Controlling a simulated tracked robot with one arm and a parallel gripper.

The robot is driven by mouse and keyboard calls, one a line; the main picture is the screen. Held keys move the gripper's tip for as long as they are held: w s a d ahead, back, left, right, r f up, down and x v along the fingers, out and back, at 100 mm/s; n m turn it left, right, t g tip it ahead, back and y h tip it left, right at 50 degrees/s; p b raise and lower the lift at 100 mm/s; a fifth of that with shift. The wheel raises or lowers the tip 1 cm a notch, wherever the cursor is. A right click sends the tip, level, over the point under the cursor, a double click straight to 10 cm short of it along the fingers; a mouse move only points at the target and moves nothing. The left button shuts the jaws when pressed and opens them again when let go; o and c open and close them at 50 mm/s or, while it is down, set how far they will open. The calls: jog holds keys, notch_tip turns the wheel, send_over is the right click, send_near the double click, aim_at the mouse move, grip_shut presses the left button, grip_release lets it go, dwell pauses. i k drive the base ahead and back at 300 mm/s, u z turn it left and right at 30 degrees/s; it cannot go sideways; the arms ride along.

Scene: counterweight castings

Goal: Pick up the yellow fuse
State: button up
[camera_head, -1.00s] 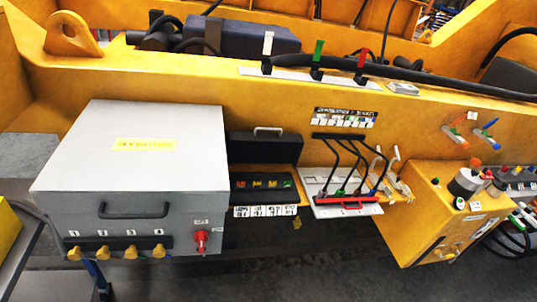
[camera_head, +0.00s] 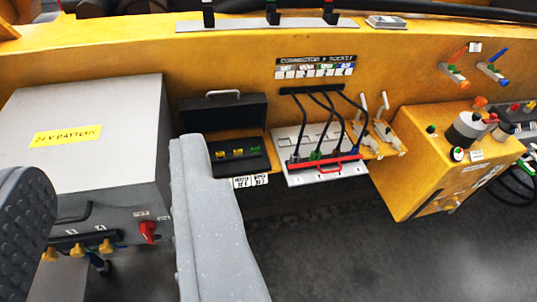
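The black fuse box (camera_head: 236,165) has its lid (camera_head: 222,115) raised, with a light handle on top. In its open tray sit a yellow fuse (camera_head: 222,154), a second yellow one (camera_head: 238,152) and a green one (camera_head: 255,150). My gripper (camera_head: 107,162) is open, with a dark ribbed pad at the far left and a grey finger just left of the fuse box. No object shows held between the fingers; the grey battery box lies behind the gap.
The grey battery box (camera_head: 110,120) with a red switch (camera_head: 148,230) stands at left. A connector panel (camera_head: 345,175) with black cables and a red handle is right of the fuse box. A yellow control box (camera_head: 440,180) stands further right. Dark floor (camera_head: 320,260) is open below.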

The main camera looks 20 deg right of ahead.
aim_at(219, 156)
jog(key=z, duration=0.25)
jog(key=i, duration=1)
jog(key=u, duration=0.1)
